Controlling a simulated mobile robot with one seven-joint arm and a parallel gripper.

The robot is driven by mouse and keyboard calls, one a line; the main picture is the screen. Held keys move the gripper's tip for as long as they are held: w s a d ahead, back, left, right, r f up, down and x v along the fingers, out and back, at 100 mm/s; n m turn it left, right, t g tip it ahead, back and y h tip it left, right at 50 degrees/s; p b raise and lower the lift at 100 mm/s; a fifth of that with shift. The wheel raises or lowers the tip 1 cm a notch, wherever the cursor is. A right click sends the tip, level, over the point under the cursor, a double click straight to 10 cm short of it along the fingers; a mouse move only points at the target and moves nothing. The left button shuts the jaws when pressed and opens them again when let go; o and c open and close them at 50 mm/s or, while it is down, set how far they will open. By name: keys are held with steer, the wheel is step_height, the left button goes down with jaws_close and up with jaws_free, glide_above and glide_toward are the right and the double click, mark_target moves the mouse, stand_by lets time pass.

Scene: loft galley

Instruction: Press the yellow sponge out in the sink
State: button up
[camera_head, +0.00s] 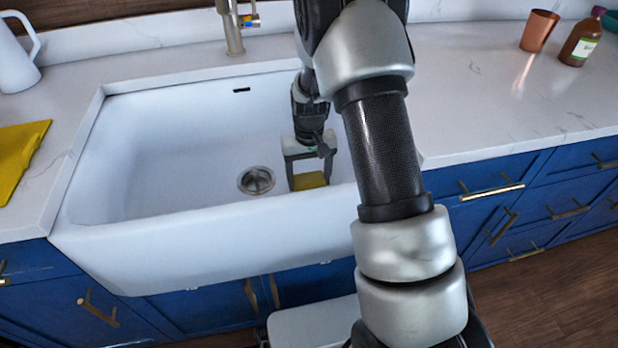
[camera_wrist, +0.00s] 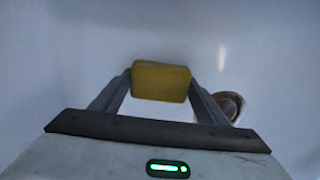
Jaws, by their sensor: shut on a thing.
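The yellow sponge (camera_head: 309,181) is low inside the white sink (camera_head: 160,250), to the right of the drain (camera_head: 256,181). My gripper (camera_head: 308,178) is shut on the sponge, with one finger on each side of it. The wrist view shows the sponge (camera_wrist: 161,81) between the fingertips, with the drain (camera_wrist: 229,104) to its right. I cannot tell whether the sponge touches the sink floor. My arm hides the right part of the sink.
A tap (camera_head: 232,30) stands behind the sink. A yellow cloth (camera_head: 18,158) and a white jug (camera_head: 15,60) are on the left counter. A copper cup (camera_head: 539,31) and a brown bottle (camera_head: 580,42) stand at the back right. The right counter's front is clear.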

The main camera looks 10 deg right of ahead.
steer(key=shift+f+b, duration=0.4)
steer(key=shift+f, duration=0.25)
stand_by(0.4)
steer(key=shift+s+f, duration=0.2)
steer(key=shift+f, duration=0.05)
stand_by(1.8)
steer(key=shift+r, duration=0.1)
steer(key=shift+w+r+p, duration=0.2)
steer(key=shift+r+p, duration=3.3)
steer(key=shift+r, duration=1.65)
steer(key=shift+f, duration=0.15)
steer(key=shift+f+b, duration=2.85)
steer(key=shift+f, duration=1.4)
steer(key=shift+f+b, duration=0.45)
steer(key=shift+f, duration=0.2)
